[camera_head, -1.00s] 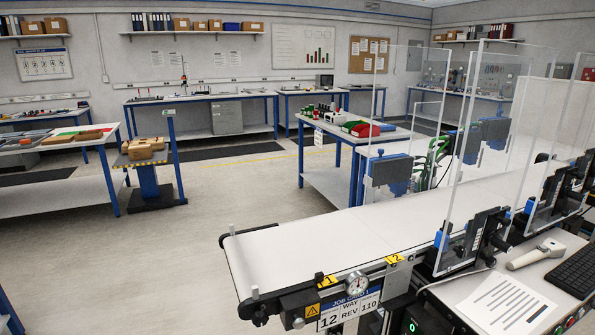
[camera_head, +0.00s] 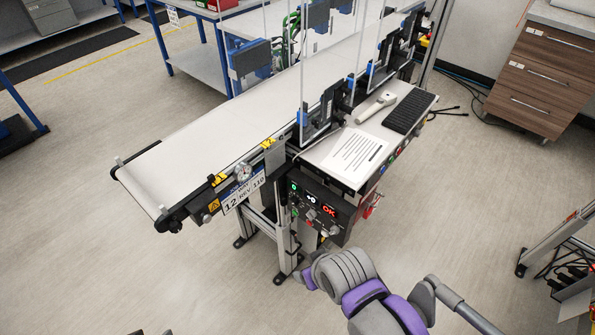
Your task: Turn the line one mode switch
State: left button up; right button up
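The line one conveyor (camera_head: 190,150) carries a control box (camera_head: 325,210) on its near side, under the paper shelf. My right arm (camera_head: 375,300), grey and purple, comes in from the lower right and ends just below and in front of the box. Its gripper fingers cannot be made out clearly.
A shelf beside the belt holds a printed sheet (camera_head: 357,152), a scanner (camera_head: 376,107) and a black keyboard (camera_head: 410,111). Clear guard panels stand along the belt. A brown drawer cabinet (camera_head: 540,75) is at the right. The floor left of the conveyor is clear.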

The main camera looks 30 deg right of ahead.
aim_at(335, 229)
jog(key=k+l+z, duration=0.1)
jog(key=z, duration=1.15)
